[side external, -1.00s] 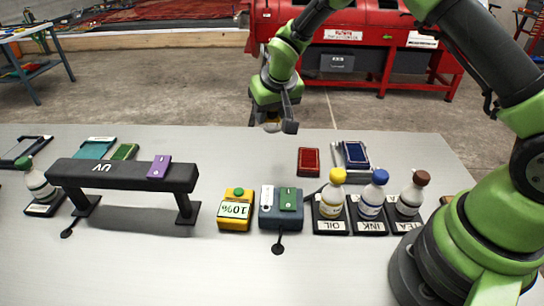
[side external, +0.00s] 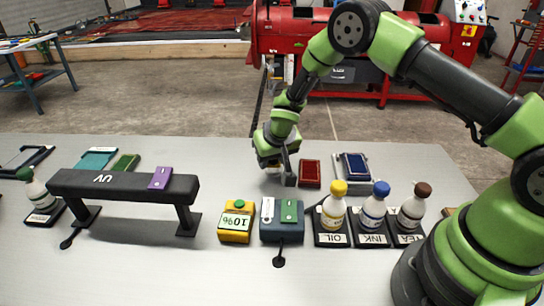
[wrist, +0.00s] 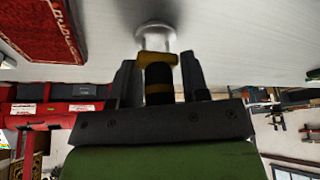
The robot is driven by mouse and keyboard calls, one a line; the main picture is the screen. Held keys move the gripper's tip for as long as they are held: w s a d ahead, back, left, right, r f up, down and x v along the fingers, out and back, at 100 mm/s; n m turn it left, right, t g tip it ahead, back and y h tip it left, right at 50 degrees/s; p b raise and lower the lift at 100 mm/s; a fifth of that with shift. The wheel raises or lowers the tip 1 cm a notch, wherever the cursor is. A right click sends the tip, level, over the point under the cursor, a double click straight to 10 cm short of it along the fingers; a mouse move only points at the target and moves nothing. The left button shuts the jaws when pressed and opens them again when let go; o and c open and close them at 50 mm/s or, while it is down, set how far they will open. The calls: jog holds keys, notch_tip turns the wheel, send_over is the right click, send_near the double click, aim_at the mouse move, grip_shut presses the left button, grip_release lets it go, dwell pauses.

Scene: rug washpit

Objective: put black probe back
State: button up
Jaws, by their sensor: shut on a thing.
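My gripper (side external: 284,170) is low over the table, just left of the red rug swatch. In the wrist view my gripper (wrist: 158,80) is shut on the black probe (wrist: 158,85), a dark cylinder with yellow bands between the fingers. A pale, flared end (wrist: 155,38) shows beyond it, toward the table. I cannot tell whether that end touches the table. In the side view the fingers mostly hide the probe.
The red swatch (side external: 309,174) lies close right; it also shows in the wrist view (wrist: 42,30). A blue swatch (side external: 354,166) lies farther right. In front stand a yellow box (side external: 236,222), a dark blue box (side external: 282,231) and bottles (side external: 334,209). The UV bench (side external: 120,186) is left.

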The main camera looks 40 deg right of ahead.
jog(key=o, duration=0.9)
jog(key=v, duration=1.2)
jog(key=shift+r, duration=0.2)
jog(key=s+d+v, duration=0.1)
jog(key=d+v, duration=0.1)
jog(key=v, duration=0.8)
jog(key=s+a+r+t+y, duration=0.1)
jog(key=s+r, duration=0.2)
jog(key=s, duration=0.3)
jog(key=s+r+t+y, duration=0.1)
jog(key=s+r, duration=0.2)
jog(key=s, duration=0.3)
jog(key=s+a+r+y, duration=0.1)
jog(key=s+r, duration=0.2)
jog(key=s, duration=0.4)
jog(key=shift+s+a+t, duration=0.1)
jog(key=shift+a+t, duration=0.25)
jog(key=shift+t, duration=0.05)
